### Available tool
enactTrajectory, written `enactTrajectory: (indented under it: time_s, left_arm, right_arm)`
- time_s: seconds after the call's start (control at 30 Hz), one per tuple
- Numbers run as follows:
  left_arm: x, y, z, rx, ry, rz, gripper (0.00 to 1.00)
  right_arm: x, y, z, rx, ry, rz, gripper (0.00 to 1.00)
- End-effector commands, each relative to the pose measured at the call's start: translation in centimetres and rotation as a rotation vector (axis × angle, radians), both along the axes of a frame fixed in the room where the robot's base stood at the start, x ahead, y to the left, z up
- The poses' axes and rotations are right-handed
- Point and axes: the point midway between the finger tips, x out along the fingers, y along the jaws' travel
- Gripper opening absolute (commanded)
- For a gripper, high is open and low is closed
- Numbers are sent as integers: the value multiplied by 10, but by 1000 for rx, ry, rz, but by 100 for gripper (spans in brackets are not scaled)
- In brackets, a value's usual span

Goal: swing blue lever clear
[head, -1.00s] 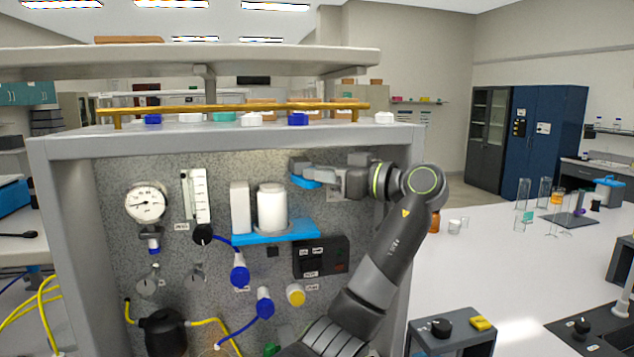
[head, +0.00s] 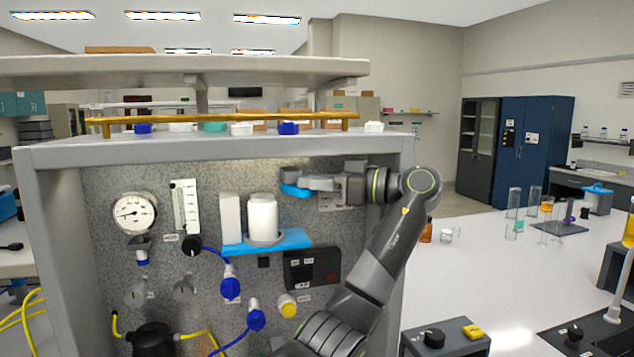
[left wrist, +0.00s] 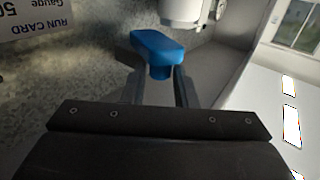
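The blue lever (head: 295,191) is on the upper right of the speckled rig panel (head: 330,222). It also shows close up in the left wrist view (left wrist: 157,45), its broad end pointing up-left and a short stub pointing toward me. My left gripper (head: 303,180) reaches in from the right side of the rig, its fingers at the lever. In the left wrist view the two fingers (left wrist: 160,82) stand apart, one on each side of the stub. I cannot tell whether either finger touches it. My right gripper is in neither view.
A white canister (head: 263,215) stands on a blue bracket (head: 285,241) left of the lever. A dark switch box (head: 312,268) is below. The rig's frame (head: 215,150) closes the space above. The white bench (head: 470,270) on the right has free room.

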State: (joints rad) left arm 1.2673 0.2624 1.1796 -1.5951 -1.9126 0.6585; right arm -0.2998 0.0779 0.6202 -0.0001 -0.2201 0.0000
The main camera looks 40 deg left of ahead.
Motion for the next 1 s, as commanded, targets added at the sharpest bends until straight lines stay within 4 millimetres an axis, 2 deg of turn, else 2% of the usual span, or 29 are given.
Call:
enactTrajectory:
  time_s: [0.03, 0.1, 0.13, 0.67, 1.0]
  left_arm:
    - [0, 0, 0, 0, -1, 0, 33]
    - [0, 0, 0, 0, 0, 0, 42]
    - [0, 0, 0, 0, 0, 0, 43]
    - [-1, 0, -1, -1, 1, -17, 43]
    - [-10, 1, 0, -1, 0, -158, 43]
  right_arm:
    - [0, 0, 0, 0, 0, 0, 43]
    - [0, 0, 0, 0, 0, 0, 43]
    - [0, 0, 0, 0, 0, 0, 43]
    - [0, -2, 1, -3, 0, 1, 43]
    - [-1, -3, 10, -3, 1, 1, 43]
